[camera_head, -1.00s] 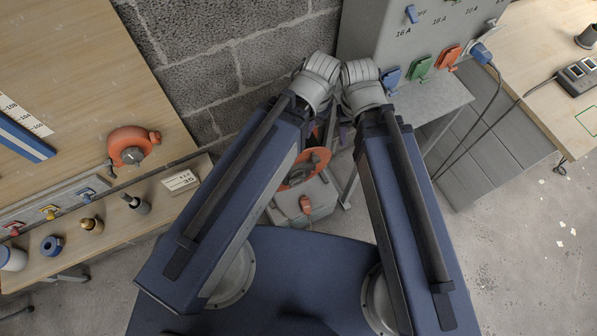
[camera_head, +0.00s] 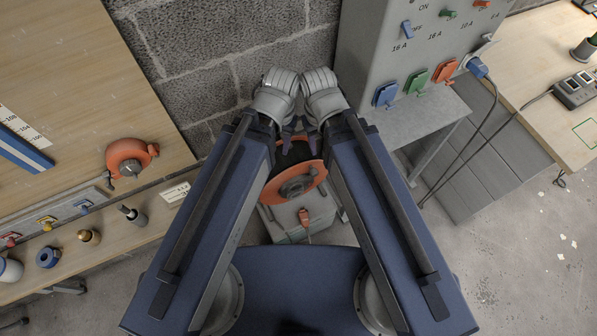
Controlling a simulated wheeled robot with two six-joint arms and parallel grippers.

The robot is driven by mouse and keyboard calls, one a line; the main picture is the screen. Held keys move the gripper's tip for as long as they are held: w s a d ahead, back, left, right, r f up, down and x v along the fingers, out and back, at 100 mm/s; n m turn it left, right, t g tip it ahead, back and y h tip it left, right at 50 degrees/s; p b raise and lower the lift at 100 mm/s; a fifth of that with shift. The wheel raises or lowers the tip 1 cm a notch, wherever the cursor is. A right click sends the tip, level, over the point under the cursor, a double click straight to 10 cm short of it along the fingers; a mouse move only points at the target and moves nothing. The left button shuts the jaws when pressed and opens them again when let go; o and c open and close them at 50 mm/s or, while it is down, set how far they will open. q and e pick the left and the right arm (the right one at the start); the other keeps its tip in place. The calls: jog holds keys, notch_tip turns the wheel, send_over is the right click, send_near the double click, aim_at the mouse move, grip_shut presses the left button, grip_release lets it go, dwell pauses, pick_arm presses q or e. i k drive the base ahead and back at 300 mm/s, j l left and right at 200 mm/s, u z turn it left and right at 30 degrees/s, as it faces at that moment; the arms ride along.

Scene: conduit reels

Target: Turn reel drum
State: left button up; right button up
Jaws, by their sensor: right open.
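An orange reel drum (camera_head: 301,187) with a grey hub stands low between my two forearms, on a grey box-like base with a small orange part at the front. My forearms cover its left and right sides. My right gripper (camera_head: 313,143) is just behind the drum's upper edge, small and partly hidden by its own wrist. It is open, and I see nothing between its fingers. My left gripper (camera_head: 287,138) is close beside it, also mostly hidden, and its jaws cannot be made out. I cannot tell whether either touches the drum.
A smaller orange reel (camera_head: 130,158) sits on the wooden board at left. A shelf (camera_head: 120,242) below it holds several small fittings. A grey socket cabinet (camera_head: 375,45) with coloured covers stands at right, beside a wooden bench (camera_head: 540,75). A block wall closes the back.

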aim_at(270, 195)
jog(key=l+u, duration=0.5)
jog(key=u, duration=0.25)
jog(key=k+l+u, duration=0.1)
jog(key=l+u, duration=0.25)
jog(key=k+l+u, duration=0.15)
jog(key=l, duration=0.35)
jog(key=k+l+u, duration=0.1)
jog(key=k+l, duration=0.2)
jog(key=l, duration=0.15)
jog(key=k+l+u, duration=0.15)
jog(key=l, duration=0.25)
jog(key=k, duration=0.1)
